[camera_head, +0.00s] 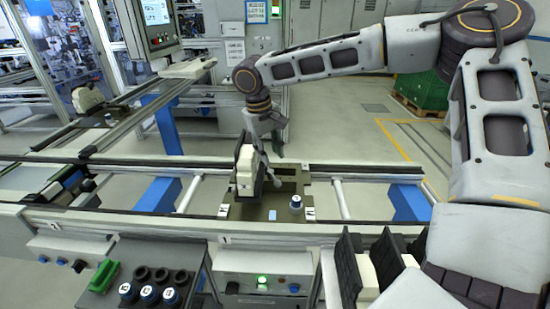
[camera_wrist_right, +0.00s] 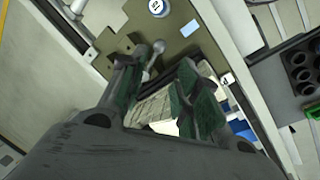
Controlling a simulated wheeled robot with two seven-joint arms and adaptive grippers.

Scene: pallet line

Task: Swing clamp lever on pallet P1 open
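The pallet (camera_head: 240,212) is a dark olive plate on the conveyor in the head view; its plate also shows in the right wrist view (camera_wrist_right: 180,38). A pale housing (camera_head: 245,172) stands on it between dark sides. The clamp lever (camera_wrist_right: 153,60) is a grey rod with a round knob, seen in the right wrist view between my fingertips, with no clear contact. My right gripper (camera_head: 263,146) is open, pointing down above the pallet beside the housing; its dark fingers (camera_wrist_right: 160,62) are apart. It hides part of the clamp. My left gripper is not in view.
A blue-and-white round piece (camera_head: 296,202) sits on the pallet's right side. Conveyor rails (camera_head: 150,213) run across. In front are a tray of round pieces (camera_head: 150,293) and a control box with a green light (camera_head: 262,281). Dark ribbed blocks (camera_head: 345,267) stand at bottom right.

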